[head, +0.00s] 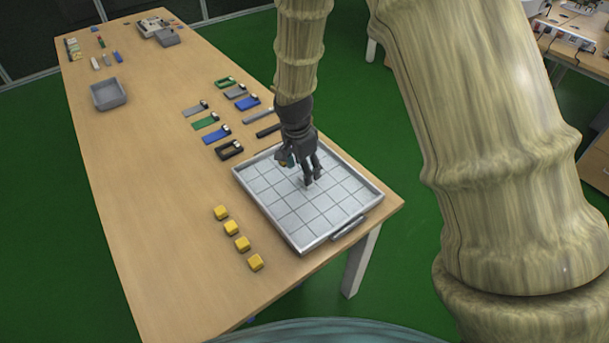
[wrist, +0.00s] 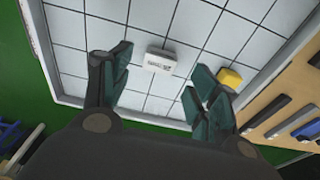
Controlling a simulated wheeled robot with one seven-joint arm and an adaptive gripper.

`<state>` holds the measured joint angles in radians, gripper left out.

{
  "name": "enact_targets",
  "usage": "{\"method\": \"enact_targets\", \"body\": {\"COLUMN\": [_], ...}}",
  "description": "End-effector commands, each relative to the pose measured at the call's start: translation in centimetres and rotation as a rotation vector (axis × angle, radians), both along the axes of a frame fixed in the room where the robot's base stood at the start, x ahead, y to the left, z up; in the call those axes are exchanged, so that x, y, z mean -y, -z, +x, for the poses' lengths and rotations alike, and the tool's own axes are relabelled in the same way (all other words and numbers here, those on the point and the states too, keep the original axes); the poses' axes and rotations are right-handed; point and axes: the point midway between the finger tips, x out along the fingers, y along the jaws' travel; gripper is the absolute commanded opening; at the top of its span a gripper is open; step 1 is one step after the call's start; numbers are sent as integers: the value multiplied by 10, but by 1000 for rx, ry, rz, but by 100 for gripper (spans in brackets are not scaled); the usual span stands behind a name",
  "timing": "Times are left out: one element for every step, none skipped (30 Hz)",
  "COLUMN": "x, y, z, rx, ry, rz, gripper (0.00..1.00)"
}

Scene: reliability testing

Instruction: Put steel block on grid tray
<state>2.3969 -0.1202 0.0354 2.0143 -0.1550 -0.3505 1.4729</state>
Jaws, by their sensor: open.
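The grid tray (head: 326,217) is a light grey square tray with raised rims and dark grid lines, near the table's right end. Its grid also shows in the wrist view (wrist: 70,60). A small pale grey block with dark marking, seemingly the steel block (wrist: 160,61), rests on the grid in the wrist view. My gripper (head: 312,180) points down over the tray; its fingers stand open in the wrist view (wrist: 160,82), apart from the block, which appears between and just beyond the tips. In the head view my gripper mostly hides the block.
A yellow block (wrist: 230,78) sits by the tray rim, close to my right finger. Several yellow cubes (head: 231,227) stand in a row left of the tray. Tools and clips (head: 215,133) lie behind it. A grey bin (head: 108,94) stands farther back, with bare tabletop around it.

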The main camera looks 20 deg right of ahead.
Motion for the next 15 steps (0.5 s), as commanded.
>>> {"method": "enact_targets", "body": {"x": [-1,-1,-2,-2,-3,-4,-4,-4,-5,-5,-6,-6,-7,-7,-8], "y": [-7,-11,-17,-21,-25,-30,-34,-38,-44,-47,-51,-55,-58,-61,-64], "z": [0,0,0,0,-1,-1,-1,-1,-2,-2,-2,-2,-2,-2,-3], "rx": [2,3,3,2,2,3,3,2,2,2,2,1,1,1,1], "ry": [0,1,1,1,0,0,0,1,1,0,0,0,0,0,0], "rz": [0,0,0,0,0,0,0,0,0,0,0,-1,-1,-1,0], "gripper": [60,60,60,60,60,60,60,60,60,60,60,60,60,60,60]}}
